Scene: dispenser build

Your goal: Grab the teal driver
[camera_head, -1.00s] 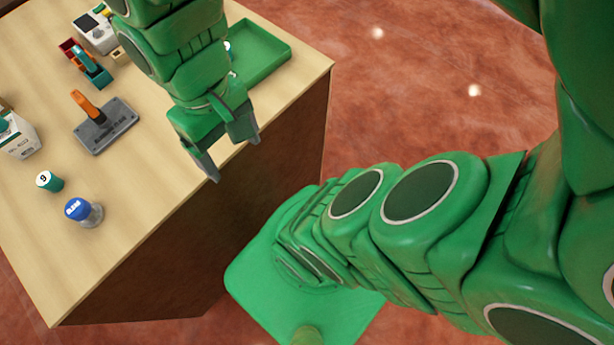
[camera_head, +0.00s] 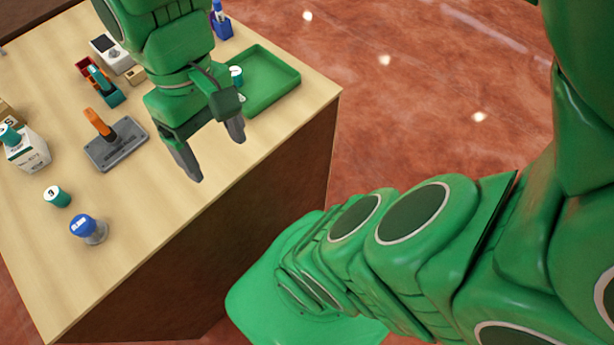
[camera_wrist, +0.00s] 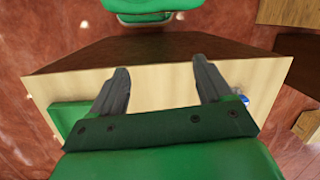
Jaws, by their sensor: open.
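A teal-handled tool (camera_head: 96,76), which looks like the teal driver, stands tilted in a teal holder (camera_head: 110,96) on the wooden table, left of my arm in the head view. My gripper (camera_head: 214,152) is open and empty, above the table's near right edge, to the right of and nearer than the teal tool. The wrist view shows both fingers (camera_wrist: 160,78) spread over bare wood and the table edge. The teal tool cannot be made out there.
An orange-handled tool stands on a grey base (camera_head: 128,148). The near front wood is clear.

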